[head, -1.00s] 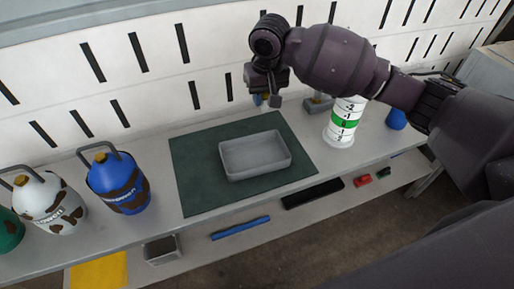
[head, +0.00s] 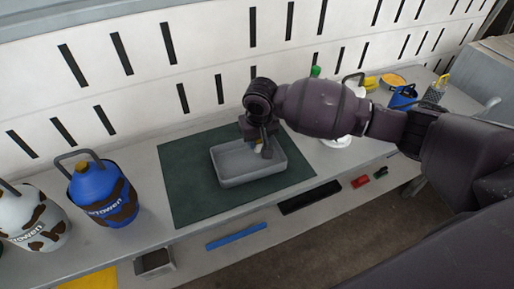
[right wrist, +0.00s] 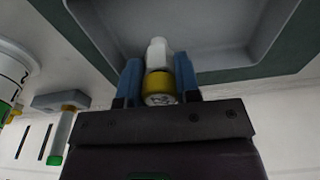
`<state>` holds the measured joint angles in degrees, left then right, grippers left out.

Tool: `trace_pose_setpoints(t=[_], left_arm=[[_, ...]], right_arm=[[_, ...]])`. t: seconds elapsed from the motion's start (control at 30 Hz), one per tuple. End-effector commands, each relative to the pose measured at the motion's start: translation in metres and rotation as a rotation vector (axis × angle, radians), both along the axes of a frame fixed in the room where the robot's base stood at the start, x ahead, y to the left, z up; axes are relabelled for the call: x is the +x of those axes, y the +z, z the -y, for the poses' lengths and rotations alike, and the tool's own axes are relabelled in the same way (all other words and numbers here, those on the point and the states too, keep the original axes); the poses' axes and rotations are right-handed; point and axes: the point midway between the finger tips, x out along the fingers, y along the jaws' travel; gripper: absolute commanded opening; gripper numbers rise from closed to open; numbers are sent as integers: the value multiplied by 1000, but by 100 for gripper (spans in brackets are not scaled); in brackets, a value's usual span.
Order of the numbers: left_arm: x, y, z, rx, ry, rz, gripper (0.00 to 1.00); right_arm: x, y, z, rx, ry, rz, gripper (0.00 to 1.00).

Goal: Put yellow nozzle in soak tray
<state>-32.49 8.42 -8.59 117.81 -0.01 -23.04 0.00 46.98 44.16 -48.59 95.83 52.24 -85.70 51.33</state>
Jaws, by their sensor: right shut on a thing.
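The grey soak tray (head: 232,178) lies on a dark green mat on the bench in the head view, and its inside and rim fill the top of the right wrist view (right wrist: 275,62). My right gripper (head: 262,150) is over the tray's right back part. In the right wrist view, its blue fingers (right wrist: 159,85) are shut on the yellow nozzle (right wrist: 157,84), which has a white tip (right wrist: 157,53) pointing toward the tray. In the head view the nozzle is mostly hidden by the gripper. I cannot tell whether it touches the tray. My left gripper is not in view.
A blue jug (head: 103,192) and a white jug (head: 32,218) stand at the left of the bench. A blue cup (head: 403,97) and a grater-like item (head: 436,90) stand far right. The green mat (head: 190,199) has free room around the tray.

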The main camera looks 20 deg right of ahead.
Motion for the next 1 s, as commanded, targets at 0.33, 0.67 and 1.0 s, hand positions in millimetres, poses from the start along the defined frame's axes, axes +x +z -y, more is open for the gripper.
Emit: trace_pose_setpoints(t=[0.33, 0.67, 1.0], left_arm=[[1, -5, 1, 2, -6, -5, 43], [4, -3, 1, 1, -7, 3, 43], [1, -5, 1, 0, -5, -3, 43]], right_arm=[[0, -37, 0, 0, 0, -2, 0], [0, -38, 0, 0, -1, -2, 40], [0, -38, 0, 0, 0, -2, 56]])
